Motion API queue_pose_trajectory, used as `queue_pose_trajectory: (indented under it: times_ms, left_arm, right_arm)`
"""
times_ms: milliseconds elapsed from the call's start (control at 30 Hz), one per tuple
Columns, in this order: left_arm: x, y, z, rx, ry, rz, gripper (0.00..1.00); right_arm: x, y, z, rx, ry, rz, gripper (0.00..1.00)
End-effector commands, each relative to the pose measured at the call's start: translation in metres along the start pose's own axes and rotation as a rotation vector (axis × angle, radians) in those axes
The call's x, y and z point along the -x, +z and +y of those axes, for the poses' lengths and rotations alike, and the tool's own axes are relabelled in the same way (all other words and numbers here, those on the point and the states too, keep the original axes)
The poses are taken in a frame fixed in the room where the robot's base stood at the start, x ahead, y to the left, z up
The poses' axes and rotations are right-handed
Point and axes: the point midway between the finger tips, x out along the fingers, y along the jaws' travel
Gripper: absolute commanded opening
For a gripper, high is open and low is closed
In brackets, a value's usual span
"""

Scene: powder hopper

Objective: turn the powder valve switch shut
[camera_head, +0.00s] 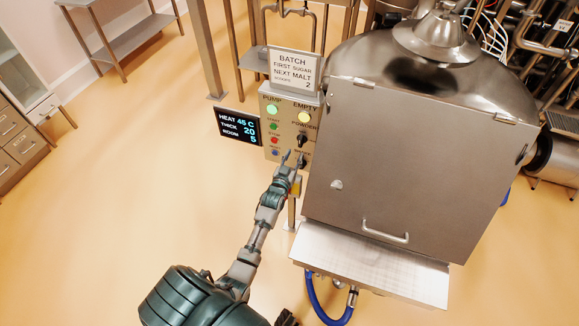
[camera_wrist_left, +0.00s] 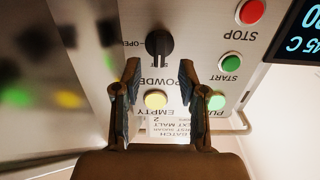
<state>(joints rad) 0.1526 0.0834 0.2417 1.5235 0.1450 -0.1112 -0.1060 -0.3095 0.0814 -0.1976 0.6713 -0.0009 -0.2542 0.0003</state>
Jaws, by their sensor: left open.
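The powder valve switch (camera_head: 302,138) is a black knob under the POWDER label on the grey control panel (camera_head: 271,98). It shows larger in the left wrist view (camera_wrist_left: 160,46), where the panel appears upside down. Its bar stands upright in that picture, with the word OPEN to its left. My left gripper (camera_head: 292,160) is in front of the lower panel in the head view. In the left wrist view its two fingers (camera_wrist_left: 160,82) are spread apart with nothing between them, and the switch shows between and just beyond the tips. I cannot tell any contact.
A second black switch (camera_head: 301,159) sits below, close to the left gripper. START (camera_wrist_left: 230,62) and STOP (camera_wrist_left: 250,12) buttons are beside the switch. The steel hopper (camera_head: 390,150) stands close on the right. A dark display (camera_head: 238,126) hangs left. The floor to the left is clear.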

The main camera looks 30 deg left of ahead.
Motion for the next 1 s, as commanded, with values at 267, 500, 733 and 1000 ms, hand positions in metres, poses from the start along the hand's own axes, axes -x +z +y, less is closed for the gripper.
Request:
queue_pose_trajectory:
  times_ms: [267,500,733,1000]
  left_arm:
    - [0.051,0.003,0.0,0.0,0.0,-0.004,0.42]
    - [0.061,0.002,0.0,0.0,0.0,-0.004,0.42]
    - [0.061,0.002,0.0,0.0,0.0,-0.004,0.42]
    - [0.061,0.002,0.0,0.0,0.0,-0.004,0.42]
  right_arm:
    - [0.0,0.0,0.0,0.0,0.0,-0.002,0.0]
    - [0.0,0.0,0.0,0.0,0.0,-0.002,0.0]
    - [0.0,0.0,0.0,0.0,0.0,-0.003,0.0]
    - [0.0,-0.001,0.0,-0.001,0.0,-0.002,0.0]
